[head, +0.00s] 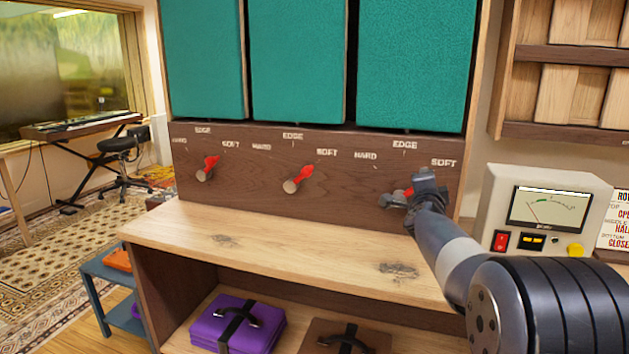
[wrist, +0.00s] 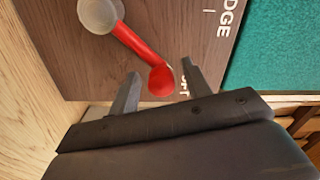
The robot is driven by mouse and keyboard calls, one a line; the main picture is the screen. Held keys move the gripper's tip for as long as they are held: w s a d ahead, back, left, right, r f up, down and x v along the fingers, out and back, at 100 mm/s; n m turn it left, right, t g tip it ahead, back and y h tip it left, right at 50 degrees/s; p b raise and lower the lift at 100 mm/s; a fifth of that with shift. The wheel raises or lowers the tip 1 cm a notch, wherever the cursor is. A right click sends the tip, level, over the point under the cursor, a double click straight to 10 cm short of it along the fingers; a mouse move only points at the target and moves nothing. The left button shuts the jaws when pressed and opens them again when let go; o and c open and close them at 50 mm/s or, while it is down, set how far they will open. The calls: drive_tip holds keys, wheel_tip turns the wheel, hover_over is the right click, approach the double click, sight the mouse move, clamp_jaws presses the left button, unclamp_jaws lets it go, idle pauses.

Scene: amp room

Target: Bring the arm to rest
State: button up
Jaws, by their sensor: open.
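My gripper (head: 395,200) is in front of the right-hand red lever (head: 406,191) on the brown wooden panel, and hides much of it in the head view. In the wrist view my gripper (wrist: 161,72) is open, with the red lever's round tip (wrist: 162,81) between its two fingers. Whether a finger touches the lever I cannot tell. The lever runs from its grey hub (wrist: 99,14) toward the partly hidden SOFT label. My arm reaches in from the lower right.
Two more red levers, left (head: 209,166) and middle (head: 298,179), stick out of the panel. Below is a mostly bare wooden shelf top (head: 290,238). A meter box (head: 545,210) stands close to the right of my arm. Teal panels (head: 415,65) are above.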

drive_tip(key=shift+x, duration=0.85)
drive_tip(key=shift+w+r+p, duration=0.25)
drive_tip(key=shift+p, duration=0.25)
drive_tip(key=shift+a+r+n+p, duration=0.3)
drive_tip(key=shift+n+p, duration=0.25)
drive_tip(key=shift+n, duration=0.15)
drive_tip(key=shift+a+f+n, duration=0.1)
drive_tip(key=shift+a+n, duration=0.05)
drive_tip(key=shift+n, duration=0.15)
